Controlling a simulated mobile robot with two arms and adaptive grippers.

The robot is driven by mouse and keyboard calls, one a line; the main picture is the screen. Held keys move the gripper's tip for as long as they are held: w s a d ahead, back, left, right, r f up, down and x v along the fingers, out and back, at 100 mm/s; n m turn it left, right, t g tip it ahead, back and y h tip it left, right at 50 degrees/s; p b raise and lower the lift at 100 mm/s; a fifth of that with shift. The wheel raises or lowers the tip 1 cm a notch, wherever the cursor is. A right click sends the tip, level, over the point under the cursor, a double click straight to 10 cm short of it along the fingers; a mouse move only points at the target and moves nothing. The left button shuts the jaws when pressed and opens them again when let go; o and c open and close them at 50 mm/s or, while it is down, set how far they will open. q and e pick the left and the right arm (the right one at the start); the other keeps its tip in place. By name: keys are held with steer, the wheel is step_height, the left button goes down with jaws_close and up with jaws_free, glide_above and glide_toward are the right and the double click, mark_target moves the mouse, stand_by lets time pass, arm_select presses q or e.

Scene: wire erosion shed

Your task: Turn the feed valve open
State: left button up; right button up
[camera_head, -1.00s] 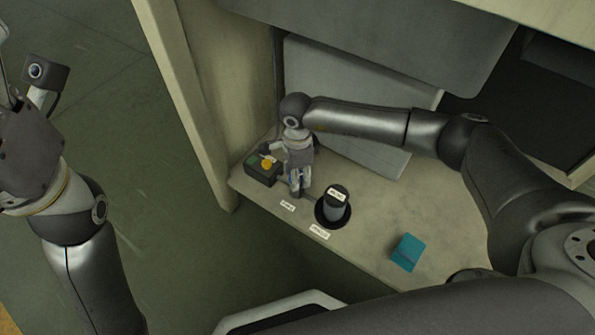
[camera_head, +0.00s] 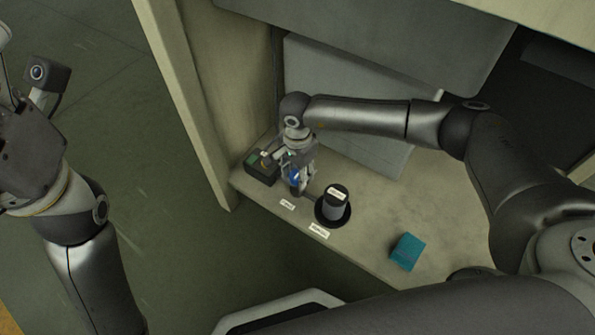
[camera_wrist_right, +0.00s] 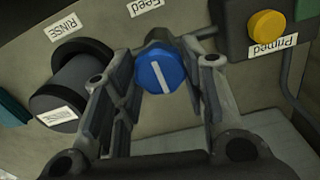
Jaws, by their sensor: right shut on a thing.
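The feed valve is a round blue knob (camera_wrist_right: 160,72) with a white line, beneath a "Feed" label (camera_wrist_right: 143,8) in the right wrist view. The line runs slightly tilted from upright in that picture. My right gripper (camera_wrist_right: 168,66) is shut on the knob, one finger at each side. In the head view the knob (camera_head: 295,177) shows partly behind my right gripper (camera_head: 298,184) near the shelf's left end. My left gripper (camera_head: 8,95) is at the left picture edge, away from the shelf; its fingers are cut off, so its opening is unclear.
A dark cylinder labelled "RINSE" (camera_wrist_right: 83,80) stands beside the valve. On the other side is a box with a yellow "Primed" button (camera_wrist_right: 267,25). A teal block (camera_head: 406,252) lies on the pale shelf (camera_head: 365,225). A wall panel (camera_head: 185,100) bounds the shelf's left end.

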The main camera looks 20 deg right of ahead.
mark_target(297, 175)
stand_by(0.3)
steer(key=o, duration=1)
step_height(297, 175, up, 8)
steer(key=shift+f, duration=0.25)
